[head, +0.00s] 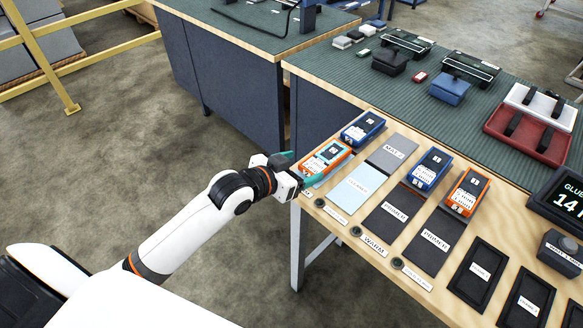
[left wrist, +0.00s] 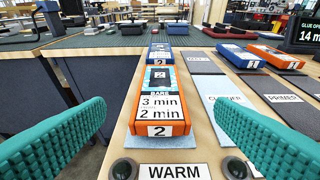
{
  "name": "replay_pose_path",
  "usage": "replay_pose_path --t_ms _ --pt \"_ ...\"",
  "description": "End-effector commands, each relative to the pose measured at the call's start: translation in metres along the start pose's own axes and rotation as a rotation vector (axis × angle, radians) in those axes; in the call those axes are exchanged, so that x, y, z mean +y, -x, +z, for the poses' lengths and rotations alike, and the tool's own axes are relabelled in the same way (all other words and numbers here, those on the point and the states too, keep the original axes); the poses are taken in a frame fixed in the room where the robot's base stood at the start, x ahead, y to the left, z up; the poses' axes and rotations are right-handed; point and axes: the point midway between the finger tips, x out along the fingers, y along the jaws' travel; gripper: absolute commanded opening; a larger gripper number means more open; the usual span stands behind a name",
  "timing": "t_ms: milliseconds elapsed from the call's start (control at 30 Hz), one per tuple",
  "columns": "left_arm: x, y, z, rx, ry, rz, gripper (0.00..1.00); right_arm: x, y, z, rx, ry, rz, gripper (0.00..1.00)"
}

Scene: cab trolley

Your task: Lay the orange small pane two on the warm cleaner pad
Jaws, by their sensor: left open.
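The orange small pane (head: 325,158), marked 2, lies flat on a light blue pad (left wrist: 158,142) at the bench's left edge. The pad shows at its front and sides, and the pane hides most of it, including any lettering there. A WARM label (left wrist: 170,171) stands in front in the left wrist view. My left gripper (head: 299,173) is open at the near end of the pane. In the left wrist view its teal fingers (left wrist: 160,140) stand wide on either side, apart from the pane. My right gripper is in neither view.
A blue pane (head: 362,129) lies behind the orange one. A bare light blue CLEANER pad (head: 354,190) is to its right, then dark PRIMER pads (head: 387,221). Another blue pane (head: 429,170) and orange pane (head: 466,191) lie further right. Small knobs (head: 356,231) line the front edge.

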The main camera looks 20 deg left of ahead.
Motion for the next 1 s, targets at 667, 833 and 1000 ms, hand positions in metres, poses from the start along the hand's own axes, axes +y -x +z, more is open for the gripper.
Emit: replay_pose_path --t_ms 667,833,1000 --pt "0.000 0.028 0.000 0.000 0.001 0.000 0.78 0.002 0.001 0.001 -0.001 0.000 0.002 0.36" --pt "-0.002 0.029 -0.005 0.015 0.004 0.002 0.78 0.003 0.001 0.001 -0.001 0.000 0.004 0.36" --pt "-0.024 0.048 -0.057 0.191 0.021 0.033 0.78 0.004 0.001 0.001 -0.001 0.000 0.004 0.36"
